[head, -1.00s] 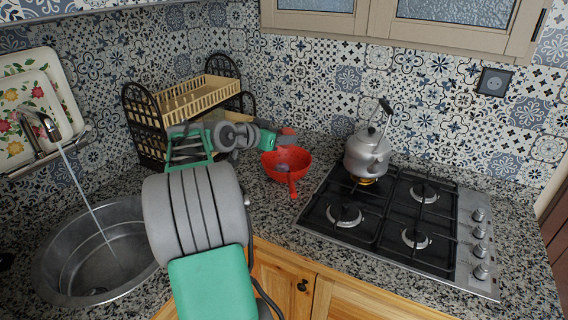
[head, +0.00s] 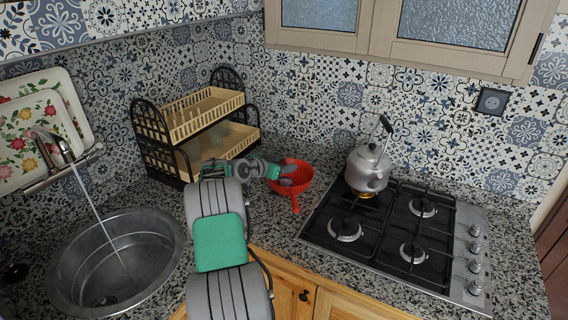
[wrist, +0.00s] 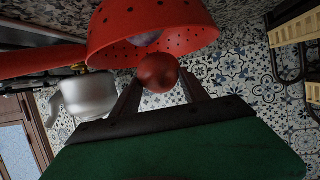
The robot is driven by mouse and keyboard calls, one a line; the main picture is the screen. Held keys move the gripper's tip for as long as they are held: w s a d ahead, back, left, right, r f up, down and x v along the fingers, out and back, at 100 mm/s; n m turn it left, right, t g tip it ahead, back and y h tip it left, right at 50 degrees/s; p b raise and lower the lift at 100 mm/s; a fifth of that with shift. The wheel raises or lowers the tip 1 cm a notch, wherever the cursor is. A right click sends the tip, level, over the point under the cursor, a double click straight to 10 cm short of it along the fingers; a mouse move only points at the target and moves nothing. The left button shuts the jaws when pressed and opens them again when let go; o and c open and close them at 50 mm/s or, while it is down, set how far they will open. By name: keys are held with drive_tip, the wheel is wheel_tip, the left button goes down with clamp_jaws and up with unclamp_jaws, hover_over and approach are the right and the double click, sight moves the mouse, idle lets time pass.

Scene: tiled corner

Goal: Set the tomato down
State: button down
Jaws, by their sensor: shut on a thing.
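The tomato (wrist: 158,72) is small, round and dark red. In the wrist view it sits between the two dark fingers of my gripper (wrist: 158,88), which is shut on it. The red perforated colander (wrist: 125,22) is just beyond it, its rim close to the tomato in the picture. In the head view my gripper (head: 284,174) is at the left side of the colander (head: 304,178), over or beside its rim. The tomato is hard to make out there against the red. A pale rounded thing (wrist: 146,38) shows inside the colander; I cannot tell what it is.
A gas hob (head: 400,228) with a kettle (head: 369,168) on a lit burner is right of the colander. A dish rack (head: 195,135) stands behind my arm. The sink (head: 118,258) with running water is at left. Granite counter (head: 277,222) in front of the colander is clear.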

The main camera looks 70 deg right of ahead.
drive_tip(key=shift+f+b, duration=0.4)
drive_tip(key=shift+b, duration=0.1)
drive_tip(key=shift+f+b, duration=0.25)
drive_tip(key=shift+b, duration=0.25)
drive_tip(key=c, duration=0.6)
unclamp_jaws()
